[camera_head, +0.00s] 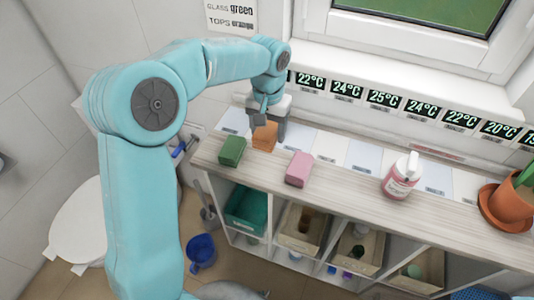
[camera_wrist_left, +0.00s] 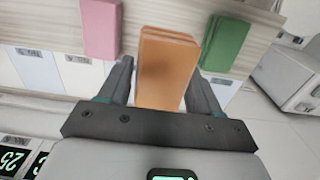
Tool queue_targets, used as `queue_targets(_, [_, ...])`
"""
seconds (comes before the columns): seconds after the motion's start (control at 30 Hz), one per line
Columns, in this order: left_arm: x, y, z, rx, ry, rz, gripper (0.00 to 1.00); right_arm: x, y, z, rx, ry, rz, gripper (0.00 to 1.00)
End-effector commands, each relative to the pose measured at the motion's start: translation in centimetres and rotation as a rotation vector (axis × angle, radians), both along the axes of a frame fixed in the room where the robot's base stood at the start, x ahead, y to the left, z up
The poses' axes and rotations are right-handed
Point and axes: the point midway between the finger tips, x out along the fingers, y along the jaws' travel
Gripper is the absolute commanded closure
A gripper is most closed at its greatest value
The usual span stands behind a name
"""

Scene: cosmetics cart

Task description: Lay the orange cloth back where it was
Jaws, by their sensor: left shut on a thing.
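The orange cloth (camera_head: 264,138) is a folded block at the left part of the counter, between and a little behind the green and pink cloths. My left gripper (camera_head: 267,116) comes down over it from behind. In the left wrist view the orange cloth (camera_wrist_left: 163,72) sits between the two fingers of my left gripper (camera_wrist_left: 160,85), which is shut on it. I cannot tell whether the cloth touches the counter. My right gripper is in neither view.
A green cloth (camera_head: 232,151) and a pink cloth (camera_head: 299,169) lie close by on the counter (camera_head: 345,187). A pink pump bottle (camera_head: 400,180) and a potted plant (camera_head: 506,205) stand further right. Open shelves with bins (camera_head: 303,228) are below. Temperature displays (camera_head: 384,98) line the wall behind.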

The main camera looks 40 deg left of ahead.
Motion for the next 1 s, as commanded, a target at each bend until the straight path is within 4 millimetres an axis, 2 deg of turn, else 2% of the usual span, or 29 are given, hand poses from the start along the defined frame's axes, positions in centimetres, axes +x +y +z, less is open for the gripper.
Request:
queue_targets(0.03, [-0.2,0.1,-1.4,-0.001,0.005,0.002,0.61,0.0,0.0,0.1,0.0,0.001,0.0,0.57])
queue_targets(0.13, [-0.1,0.1,-3.5,0.0,0.002,0.002,0.61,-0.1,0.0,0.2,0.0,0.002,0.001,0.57])
queue_targets(0.37, [0.0,0.4,-6.0,0.0,0.001,0.002,0.61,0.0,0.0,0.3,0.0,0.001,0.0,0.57])
queue_targets(0.53, [0.0,0.5,-8.8,0.0,0.002,0.004,0.61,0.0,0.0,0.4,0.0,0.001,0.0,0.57])
queue_targets(0.63, [0.1,0.6,-9.5,0.0,-0.001,0.003,0.61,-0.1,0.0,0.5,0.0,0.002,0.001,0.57])
queue_targets(0.9, [0.1,0.5,-9.7,0.0,-0.002,0.003,0.61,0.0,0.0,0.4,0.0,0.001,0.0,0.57])
queue_targets(0.93, [0.1,0.5,-9.7,0.0,-0.002,0.003,0.3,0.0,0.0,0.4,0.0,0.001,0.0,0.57])
queue_targets(1.0, [0.1,0.5,-9.7,0.0,-0.002,0.003,0.11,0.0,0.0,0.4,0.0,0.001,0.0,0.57])
